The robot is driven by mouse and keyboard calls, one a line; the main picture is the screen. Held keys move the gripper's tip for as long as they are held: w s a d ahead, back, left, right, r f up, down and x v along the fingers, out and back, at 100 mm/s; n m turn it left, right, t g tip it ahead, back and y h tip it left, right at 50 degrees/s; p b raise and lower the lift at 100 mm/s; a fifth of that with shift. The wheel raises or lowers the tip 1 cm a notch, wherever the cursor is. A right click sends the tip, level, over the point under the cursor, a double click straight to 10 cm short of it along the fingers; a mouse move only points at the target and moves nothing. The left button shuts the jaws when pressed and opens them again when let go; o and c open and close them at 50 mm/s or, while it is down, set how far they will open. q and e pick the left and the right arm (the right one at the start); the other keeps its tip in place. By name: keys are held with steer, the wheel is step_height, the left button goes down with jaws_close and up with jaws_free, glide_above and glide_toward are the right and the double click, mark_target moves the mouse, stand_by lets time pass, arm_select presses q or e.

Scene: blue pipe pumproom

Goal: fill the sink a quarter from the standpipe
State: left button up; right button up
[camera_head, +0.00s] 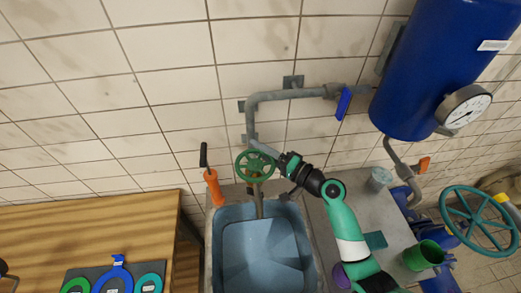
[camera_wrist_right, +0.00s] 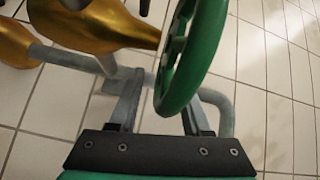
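The blue sink (camera_head: 218,245) stands at the bottom centre of the head view. Its inside shows pale blue facets; I cannot tell whether any water lies in it. The grey standpipe (camera_head: 251,122) runs down the tiled wall to above the sink. A green handwheel (camera_head: 241,172) sits on it. My right gripper (camera_head: 268,150) reaches the wheel from the right. In the right wrist view the fingers (camera_wrist_right: 158,108) are apart, and the handwheel's rim (camera_wrist_right: 197,62) lies between them, close to the right finger. Contact is unclear.
A blue tank (camera_head: 425,70) with a gauge (camera_head: 465,106) hangs at upper right. An orange-handled tool (camera_head: 213,187) stands at the sink's left. A wooden table (camera_head: 90,225) fills the lower left. A green cup (camera_head: 423,256) and a large teal wheel (camera_head: 478,220) are right of my arm.

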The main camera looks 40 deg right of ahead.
steer(key=s+d+p, duration=0.2)
steer(key=s, duration=0.9)
steer(key=shift+s+d+p, duration=0.15)
steer(key=shift+s+p, duration=0.1)
steer(key=shift+p, duration=0.1)
steer(key=shift+o, duration=0.4)
stand_by(1.7)
